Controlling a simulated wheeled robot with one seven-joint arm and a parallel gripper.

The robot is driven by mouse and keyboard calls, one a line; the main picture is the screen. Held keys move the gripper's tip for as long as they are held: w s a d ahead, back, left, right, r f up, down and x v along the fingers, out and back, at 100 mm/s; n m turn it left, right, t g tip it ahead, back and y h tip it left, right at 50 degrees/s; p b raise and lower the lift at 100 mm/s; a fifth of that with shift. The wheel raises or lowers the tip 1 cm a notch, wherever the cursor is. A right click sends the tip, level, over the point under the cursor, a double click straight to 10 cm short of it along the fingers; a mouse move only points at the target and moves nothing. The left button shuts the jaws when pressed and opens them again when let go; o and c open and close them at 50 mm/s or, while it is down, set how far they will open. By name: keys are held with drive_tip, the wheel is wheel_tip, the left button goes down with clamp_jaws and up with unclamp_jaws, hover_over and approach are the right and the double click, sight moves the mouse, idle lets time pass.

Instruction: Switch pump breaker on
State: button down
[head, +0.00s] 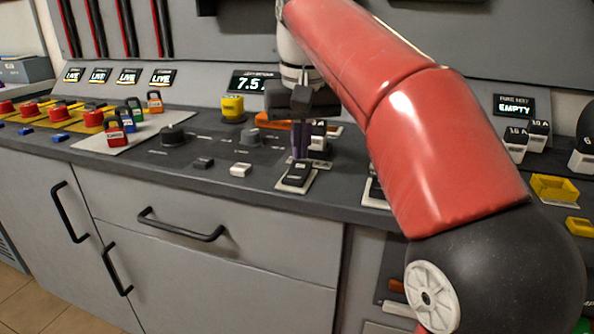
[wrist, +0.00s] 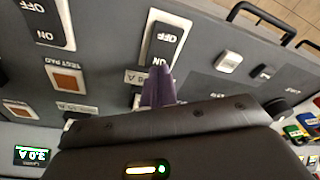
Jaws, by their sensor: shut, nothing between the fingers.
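A black rocker breaker in a white frame (head: 297,178) is on the dark panel top, near its front edge. In the wrist view this rocker (wrist: 164,40) reads OFF at its far end and ON at the end beside my fingers. My gripper (head: 300,155) is shut and points down at the rocker's rear end. In the wrist view the purple fingers of my gripper (wrist: 158,76) overlap the ON end; I cannot tell whether they touch it. The rocker's small label (wrist: 134,78) is partly hidden, so its name cannot be read.
A second ON/OFF rocker (wrist: 46,22) sits beside it, partly behind my arm in the head view. Padlocks (head: 116,128), red buttons (head: 93,118) and a black knob (head: 172,135) are to the left. Drawer handles (head: 180,225) stick out below the panel's edge.

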sight(301, 165)
drive_tip(key=shift+f+b, duration=0.45)
drive_tip(key=shift+f, duration=0.3)
wheel_tip(301, 165, up, 3)
drive_tip(key=p, duration=0.3)
drive_tip(key=shift+f, duration=0.1)
drive_tip(key=shift+w+r, duration=0.1)
drive_tip(key=shift+r, duration=2.05)
